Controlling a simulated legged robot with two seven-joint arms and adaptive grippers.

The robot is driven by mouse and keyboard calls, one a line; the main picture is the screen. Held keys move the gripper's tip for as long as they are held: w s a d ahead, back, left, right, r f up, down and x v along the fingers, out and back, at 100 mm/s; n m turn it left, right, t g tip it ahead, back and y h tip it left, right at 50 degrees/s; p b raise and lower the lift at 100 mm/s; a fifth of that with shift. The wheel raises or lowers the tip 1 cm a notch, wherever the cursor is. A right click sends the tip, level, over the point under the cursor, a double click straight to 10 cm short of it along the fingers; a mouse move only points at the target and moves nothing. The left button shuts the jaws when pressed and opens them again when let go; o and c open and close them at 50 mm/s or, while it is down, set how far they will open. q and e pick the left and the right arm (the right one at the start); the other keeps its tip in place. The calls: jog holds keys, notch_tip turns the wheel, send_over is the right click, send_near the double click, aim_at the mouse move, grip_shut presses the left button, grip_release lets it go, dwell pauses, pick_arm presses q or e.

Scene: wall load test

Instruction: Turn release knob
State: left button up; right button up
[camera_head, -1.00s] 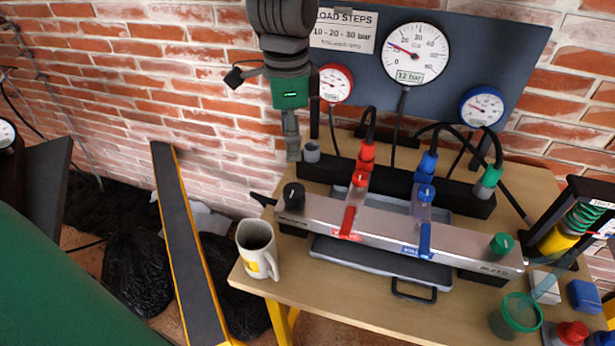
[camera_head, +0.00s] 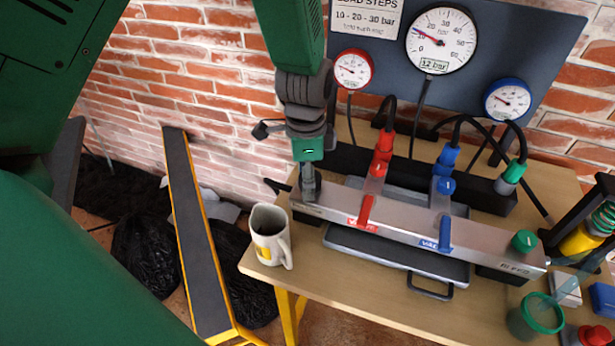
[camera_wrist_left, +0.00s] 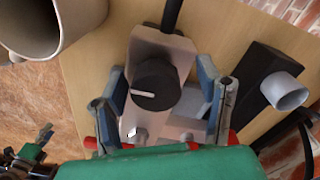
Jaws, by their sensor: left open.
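A black round knob with a white pointer line (camera_wrist_left: 155,85) sits on the left end of the silver manifold (camera_head: 408,231). In the left wrist view it lies between the two fingers of my left gripper (camera_wrist_left: 160,78), which are spread with a gap on both sides. In the head view my left gripper (camera_head: 308,192) points down over that end of the manifold and hides the knob. A green knob (camera_head: 524,241) sits at the manifold's right end. I cannot read a label naming either knob as the release. My right gripper is not in view.
A grey mug (camera_head: 271,236) stands left of the manifold, close to my left gripper. A red lever (camera_head: 365,211) and a blue lever (camera_head: 445,233) sit along the manifold. Hoses rise behind, below the gauge panel (camera_head: 392,72). A green cup (camera_head: 535,315) stands at the right.

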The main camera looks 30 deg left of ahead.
pick_arm(q)
jog(key=shift+d, duration=0.1)
jog(key=shift+d+r, duration=0.1)
jog(key=shift+d, duration=0.3)
jog(key=c, duration=1.2)
jog(key=shift+o, duration=0.2)
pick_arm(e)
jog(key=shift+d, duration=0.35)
pick_arm(q)
jog(key=shift+a, duration=0.1)
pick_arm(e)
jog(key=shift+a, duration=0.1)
